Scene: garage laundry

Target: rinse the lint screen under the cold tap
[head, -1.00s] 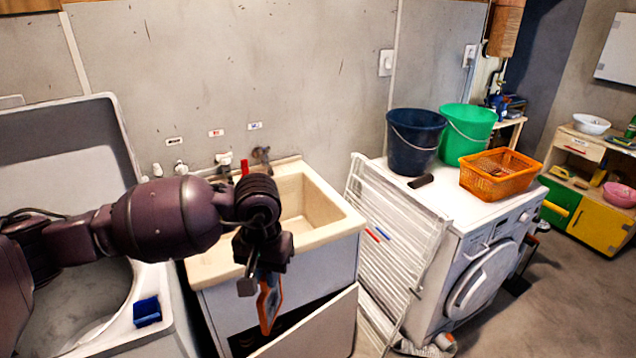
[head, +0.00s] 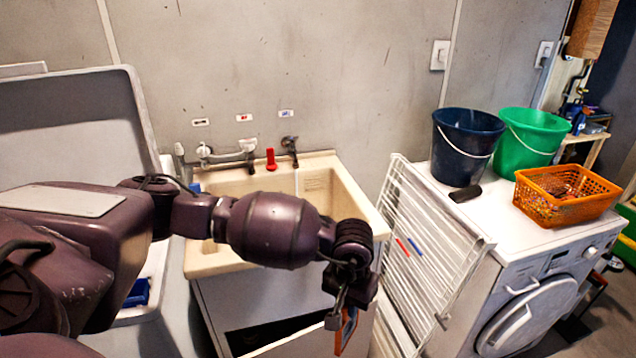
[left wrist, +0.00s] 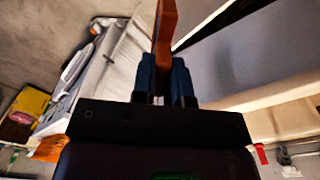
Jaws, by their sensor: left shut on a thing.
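My left gripper (head: 347,300) is shut on an orange-edged flat piece (head: 346,332), probably the lint screen, which hangs in front of the sink cabinet, outside the basin. In the left wrist view the dark fingers (left wrist: 165,82) pinch the orange piece (left wrist: 165,32), seen nearly edge-on. The cream sink (head: 362,208) stands behind my arm, which hides part of its basin. The dark tap (head: 290,147) under the blue-marked label is on the wall above the sink. A thin pale line hangs below it; I cannot tell if it is water. My right gripper is out of view.
A red object (head: 271,160) stands at the sink's back rim. A white drying rack (head: 425,255) leans between sink and washer (head: 535,285). The washer top holds a navy bucket (head: 462,145), green bucket (head: 527,142) and orange basket (head: 566,197). The cabinet front (head: 325,343) hangs open.

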